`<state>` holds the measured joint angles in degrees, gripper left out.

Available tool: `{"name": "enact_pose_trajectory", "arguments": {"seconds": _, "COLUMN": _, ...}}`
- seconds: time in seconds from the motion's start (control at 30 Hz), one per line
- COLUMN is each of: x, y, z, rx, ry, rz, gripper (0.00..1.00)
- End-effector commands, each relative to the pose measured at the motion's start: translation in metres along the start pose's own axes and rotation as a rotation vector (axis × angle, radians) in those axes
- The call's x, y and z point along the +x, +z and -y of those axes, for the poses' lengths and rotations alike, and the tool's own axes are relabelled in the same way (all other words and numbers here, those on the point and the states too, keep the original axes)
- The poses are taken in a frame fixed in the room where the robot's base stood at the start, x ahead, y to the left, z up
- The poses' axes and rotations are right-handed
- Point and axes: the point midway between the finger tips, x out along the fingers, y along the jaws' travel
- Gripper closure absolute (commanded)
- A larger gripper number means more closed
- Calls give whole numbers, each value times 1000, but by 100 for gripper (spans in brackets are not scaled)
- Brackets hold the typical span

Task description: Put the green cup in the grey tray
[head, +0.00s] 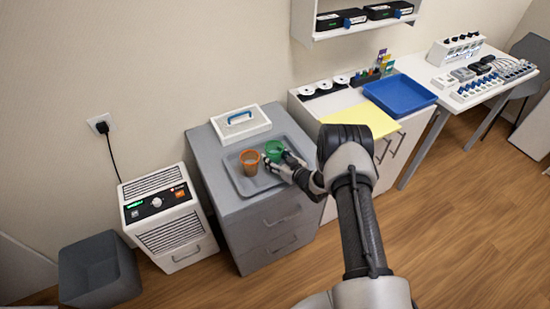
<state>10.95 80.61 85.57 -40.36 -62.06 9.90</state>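The green cup (274,148) is upright over the right part of the grey tray (236,185), at my gripper's fingertips. I cannot tell whether it rests on the tray floor or is held just above it. The grey tray lies on top of the grey drawer cabinet. My gripper (279,160) reaches in from the right, its fingers spread around the near side of the cup and hiding its lower part. Whether the fingers press on the cup is too small to tell.
An orange cup (249,162) stands in the tray, just left of the green cup. A white box with a blue handle (240,124) is behind the tray. A white cabinet to the right holds a blue tray (400,95) and a yellow sheet (362,117). A dark bin (98,270) stands on the floor.

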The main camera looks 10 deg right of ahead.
Motion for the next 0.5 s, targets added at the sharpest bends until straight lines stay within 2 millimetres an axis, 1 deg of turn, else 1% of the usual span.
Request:
{"name": "enact_pose_trajectory", "arguments": {"seconds": 0.03, "x": 0, "y": -1, "z": 0, "rx": 0, "ry": 0, "rz": -1, "gripper": 41}}
{"name": "enact_pose_trajectory", "arguments": {"seconds": 0.2, "x": 0, "y": -1, "z": 0, "rx": 0, "ry": 0, "rz": -1, "gripper": 31}}
{"name": "enact_pose_trajectory", "arguments": {"seconds": 0.5, "x": 0, "y": -1, "z": 0, "rx": 0, "ry": 0, "rz": -1, "gripper": 31}}
